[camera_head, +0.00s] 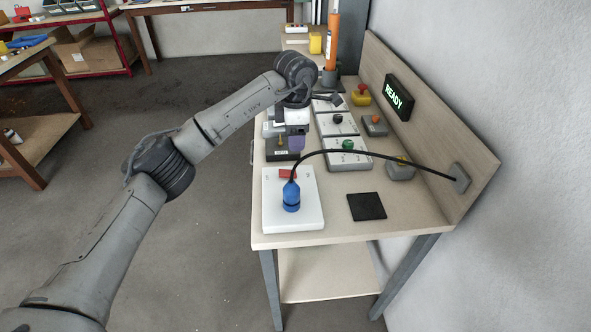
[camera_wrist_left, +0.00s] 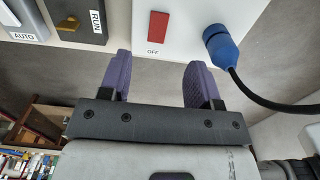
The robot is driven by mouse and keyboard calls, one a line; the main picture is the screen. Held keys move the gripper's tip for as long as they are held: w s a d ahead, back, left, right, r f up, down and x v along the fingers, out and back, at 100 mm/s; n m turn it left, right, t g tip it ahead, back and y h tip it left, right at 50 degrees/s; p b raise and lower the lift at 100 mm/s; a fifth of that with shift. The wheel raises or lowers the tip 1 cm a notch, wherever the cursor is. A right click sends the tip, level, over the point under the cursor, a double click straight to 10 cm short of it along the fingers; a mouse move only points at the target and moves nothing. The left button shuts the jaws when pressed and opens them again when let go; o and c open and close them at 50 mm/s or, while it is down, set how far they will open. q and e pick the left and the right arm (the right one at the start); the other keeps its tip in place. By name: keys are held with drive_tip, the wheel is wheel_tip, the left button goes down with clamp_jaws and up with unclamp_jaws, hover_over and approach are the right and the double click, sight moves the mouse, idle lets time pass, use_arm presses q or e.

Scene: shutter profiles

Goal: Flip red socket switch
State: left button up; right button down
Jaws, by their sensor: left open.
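The red switch (camera_head: 288,174) sits on a white socket box (camera_head: 309,212) at the near end of the workbench. In the left wrist view the red switch (camera_wrist_left: 157,28) is upright above an "OFF" label. A blue plug (camera_head: 291,197) with a black cable stands in the box beside the switch; it also shows in the left wrist view (camera_wrist_left: 219,45). My left gripper (camera_head: 297,143) is just beyond the box in the head view. In the left wrist view its purple fingers (camera_wrist_left: 160,70) are apart and empty, with the switch ahead between them. My right gripper is out of sight.
A black pad (camera_head: 366,206) lies right of the box. Switch panels (camera_head: 344,152) stand beyond. A "READY" display (camera_head: 397,96) is on the back board.

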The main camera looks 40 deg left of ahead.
sight(295, 173)
use_arm(q)
wheel_tip(295, 173, down, 12)
drive_tip(key=b, duration=0.3)
drive_tip(key=shift+r, duration=0.25)
